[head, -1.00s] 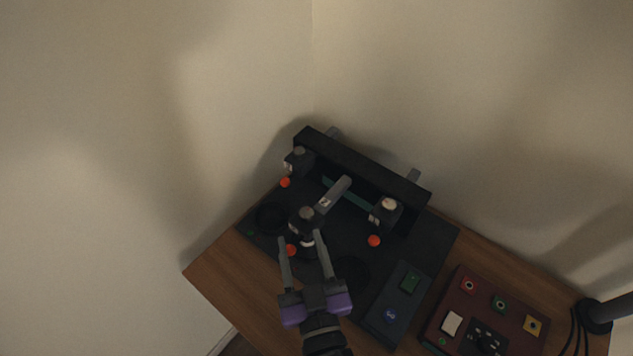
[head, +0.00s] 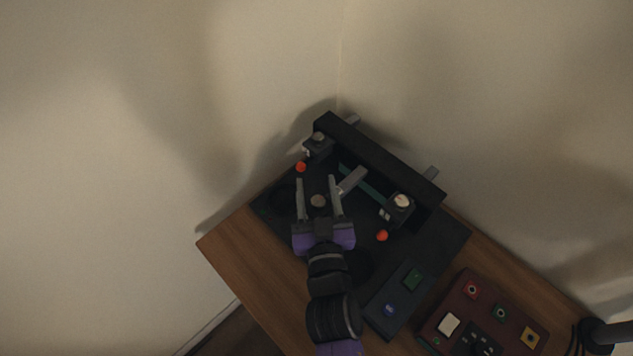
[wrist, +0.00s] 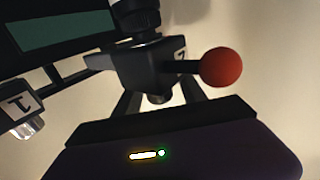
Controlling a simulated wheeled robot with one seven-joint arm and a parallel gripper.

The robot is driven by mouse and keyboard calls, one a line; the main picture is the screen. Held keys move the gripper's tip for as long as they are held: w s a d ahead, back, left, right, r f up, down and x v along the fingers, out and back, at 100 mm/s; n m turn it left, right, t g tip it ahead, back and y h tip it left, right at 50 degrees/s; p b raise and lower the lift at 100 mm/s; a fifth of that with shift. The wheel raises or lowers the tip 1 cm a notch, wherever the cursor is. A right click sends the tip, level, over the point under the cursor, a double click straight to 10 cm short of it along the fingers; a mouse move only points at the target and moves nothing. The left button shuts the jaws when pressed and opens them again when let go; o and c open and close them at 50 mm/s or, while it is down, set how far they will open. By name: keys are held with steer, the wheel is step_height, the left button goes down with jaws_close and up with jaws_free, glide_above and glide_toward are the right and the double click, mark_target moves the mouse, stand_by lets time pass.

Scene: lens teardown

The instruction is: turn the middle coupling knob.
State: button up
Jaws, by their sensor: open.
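My gripper (head: 317,182) is open, with one finger on each side of this knob in the head view. Whether the fingers touch it I cannot tell. In the wrist view a dark block (wrist: 145,66) with a red ball (wrist: 221,67) on a short stem is close in front of the gripper, and the fingers are partly hidden behind it. The middle coupling's red ball is hidden in the head view.
The left coupling (head: 319,144) and right coupling (head: 399,207) each have a red ball nearby. A grey lever (head: 351,182) lies close to the right finger. A black bar (head: 380,160) stands behind. A dark red button box (head: 455,308) and a lamp stand are at right.

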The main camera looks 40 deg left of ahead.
steer(key=shift+w+a, duration=0.15)
jaws_close()
steer(key=shift+f, duration=0.1)
